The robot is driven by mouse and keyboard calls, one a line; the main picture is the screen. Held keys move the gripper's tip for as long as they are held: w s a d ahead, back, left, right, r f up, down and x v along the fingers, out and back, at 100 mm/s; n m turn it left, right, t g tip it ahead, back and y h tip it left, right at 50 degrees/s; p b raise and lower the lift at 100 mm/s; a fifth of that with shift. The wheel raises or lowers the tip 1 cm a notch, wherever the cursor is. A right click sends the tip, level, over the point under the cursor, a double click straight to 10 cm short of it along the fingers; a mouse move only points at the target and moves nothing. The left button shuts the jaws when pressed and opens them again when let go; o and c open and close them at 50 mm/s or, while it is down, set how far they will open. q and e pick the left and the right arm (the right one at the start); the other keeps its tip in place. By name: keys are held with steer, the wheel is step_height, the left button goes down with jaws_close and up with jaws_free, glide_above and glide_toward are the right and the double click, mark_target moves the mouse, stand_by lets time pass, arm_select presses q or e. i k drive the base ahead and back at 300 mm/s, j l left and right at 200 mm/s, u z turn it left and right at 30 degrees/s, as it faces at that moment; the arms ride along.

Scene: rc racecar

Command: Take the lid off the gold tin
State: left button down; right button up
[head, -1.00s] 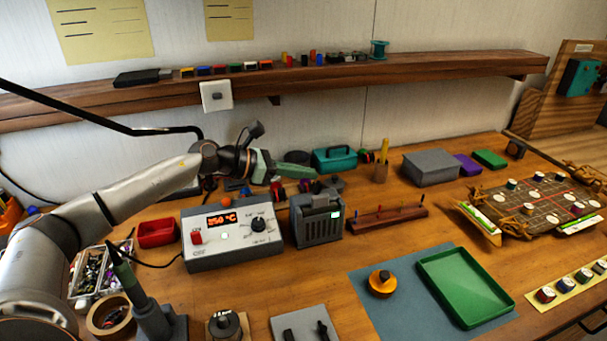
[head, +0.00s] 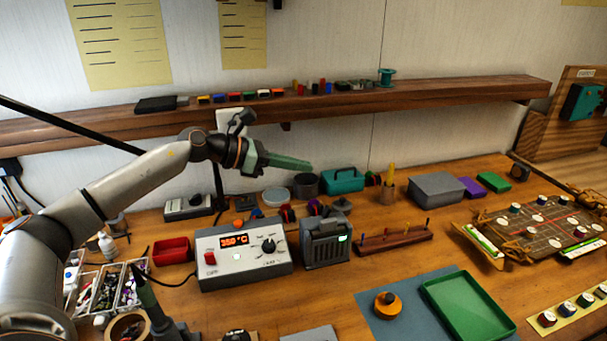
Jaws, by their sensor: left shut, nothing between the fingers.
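The gold tin (head: 388,306) stands on the blue-grey mat (head: 383,333) at the lower right. It looks low, round and orange-gold, with a dark knob on top; where lid and body meet is too small to tell. My left gripper (head: 308,166) is at the back left, raised above the bench behind the soldering station. Its green fingers are shut and empty, pointing right, well apart from the tin. My right gripper is not in view.
A green tray (head: 468,306) lies on the mat just right of the tin. The soldering station (head: 241,254) and a grey box-like device (head: 325,243) stand left of it, with a wooden peg rack (head: 394,238) behind. A wooden shelf (head: 440,94) runs along the wall.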

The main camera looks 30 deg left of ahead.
mark_target(388, 305)
steer(key=k+l, duration=0.8)
